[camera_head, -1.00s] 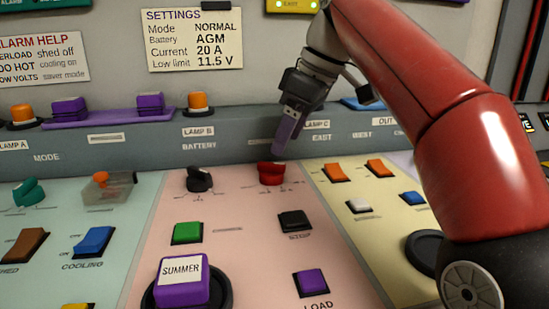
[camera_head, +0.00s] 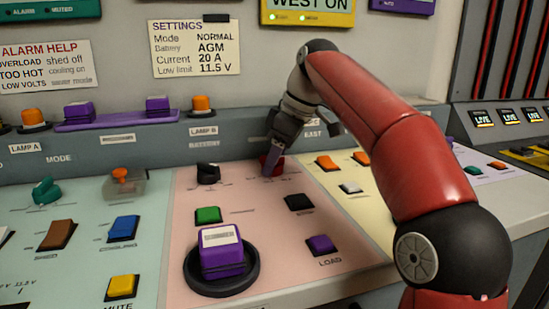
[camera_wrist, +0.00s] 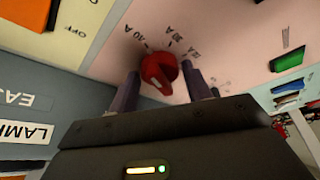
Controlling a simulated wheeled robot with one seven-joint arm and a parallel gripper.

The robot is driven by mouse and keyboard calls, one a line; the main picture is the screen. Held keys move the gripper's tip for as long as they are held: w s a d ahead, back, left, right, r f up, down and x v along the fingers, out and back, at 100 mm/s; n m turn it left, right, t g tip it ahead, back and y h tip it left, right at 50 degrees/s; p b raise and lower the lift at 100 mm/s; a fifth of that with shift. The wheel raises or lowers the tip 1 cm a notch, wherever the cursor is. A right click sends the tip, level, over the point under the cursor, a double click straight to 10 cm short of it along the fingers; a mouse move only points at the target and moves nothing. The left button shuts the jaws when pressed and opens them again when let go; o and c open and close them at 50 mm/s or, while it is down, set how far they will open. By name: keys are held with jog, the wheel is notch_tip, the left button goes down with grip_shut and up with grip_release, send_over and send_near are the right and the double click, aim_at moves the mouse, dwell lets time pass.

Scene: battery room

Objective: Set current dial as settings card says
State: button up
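The settings card (camera_head: 195,48) on the back wall reads Mode NORMAL, Battery AGM, Current 20 A, Low limit 11.5 V. The red dial (camera_wrist: 158,72) stands on the pink panel; its body also shows in the head view (camera_head: 265,160), partly behind my fingers. Amp labels, one reading 10 A, lie around its far side in the wrist view; the others are hard to read. My gripper (camera_wrist: 160,78) is open, one finger on each side of the dial, with narrow gaps visible. I cannot tell which label the dial points at.
A black dial (camera_head: 208,173) stands left of the red one. A green switch (camera_head: 208,215), a black switch (camera_head: 299,202) and a purple LOAD switch (camera_head: 321,244) lie nearer. Orange switches (camera_head: 327,162) stand on the yellow panel at right.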

jog(key=c, duration=0.6)
jog(key=shift+m, duration=0.3)
jog(key=m+t, duration=0.1)
jog(key=m, duration=0.1)
jog(key=shift+s+a+m, duration=0.1)
jog(key=shift+s+m, duration=0.05)
jog(key=shift+m, duration=0.25)
jog(key=m+t+h, duration=0.1)
jog(key=m, duration=0.2)
jog(key=shift+s+a+m, duration=0.1)
jog(key=shift+m, duration=0.3)
jog(key=m+h, duration=0.1)
jog(key=m, duration=0.1)
jog(key=m+t+h, duration=0.1)
jog(key=m, duration=0.2)
jog(key=shift+a, duration=0.2)
jog(key=m+h, duration=0.2)
jog(key=m, duration=0.3)
jog(key=shift+a, duration=0.1)
jog(key=shift+m+h, duration=0.3)
jog(key=shift+m, duration=0.1)
